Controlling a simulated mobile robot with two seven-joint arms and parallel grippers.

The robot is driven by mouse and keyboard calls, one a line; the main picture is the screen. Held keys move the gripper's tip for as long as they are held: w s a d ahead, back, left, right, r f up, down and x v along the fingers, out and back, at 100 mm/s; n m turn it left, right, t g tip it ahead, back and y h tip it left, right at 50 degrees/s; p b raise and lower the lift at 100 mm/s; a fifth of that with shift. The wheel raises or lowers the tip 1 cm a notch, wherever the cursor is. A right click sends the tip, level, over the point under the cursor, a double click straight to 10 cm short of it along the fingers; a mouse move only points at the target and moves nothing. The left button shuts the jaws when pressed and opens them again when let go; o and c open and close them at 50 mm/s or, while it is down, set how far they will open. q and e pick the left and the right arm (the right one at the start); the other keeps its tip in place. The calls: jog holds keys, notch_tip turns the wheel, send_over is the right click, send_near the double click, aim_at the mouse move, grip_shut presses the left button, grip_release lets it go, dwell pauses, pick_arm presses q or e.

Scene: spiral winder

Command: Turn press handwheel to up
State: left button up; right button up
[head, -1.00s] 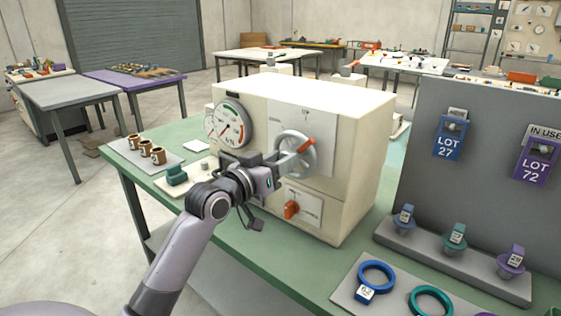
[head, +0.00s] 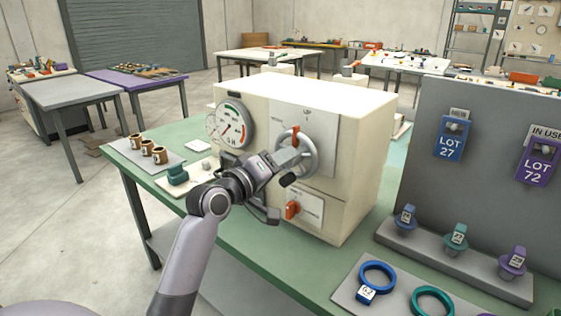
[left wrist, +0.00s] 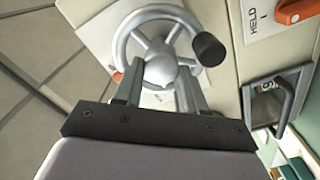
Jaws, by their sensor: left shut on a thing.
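The press handwheel (head: 311,163) is a grey spoked wheel on the front panel of the cream press (head: 355,160). Its orange mark (head: 295,136) stands at the top of the wheel in the head view. In the left wrist view the handwheel (left wrist: 128,40) shows its rim, spokes, hub and black knob (left wrist: 208,49); a bit of orange shows at lower left. My left gripper (head: 291,157) reaches in from the left and is shut on the handwheel's hub (left wrist: 161,71), one finger on each side. The arm hides part of the rim. My right gripper is not in view.
A round gauge (head: 231,124) is left of the wheel. An orange switch (head: 292,210) sits below it. A grey board (head: 490,170) with tags stands at right.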

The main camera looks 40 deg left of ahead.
pick_arm(q)
jog(key=shift+n, duration=0.3)
jog(key=o, duration=1.1)
jog(key=shift+c, duration=0.2)
jog(key=s+b, duration=0.1)
jog(key=s, duration=0.6)
jog(key=shift+a, duration=0.3)
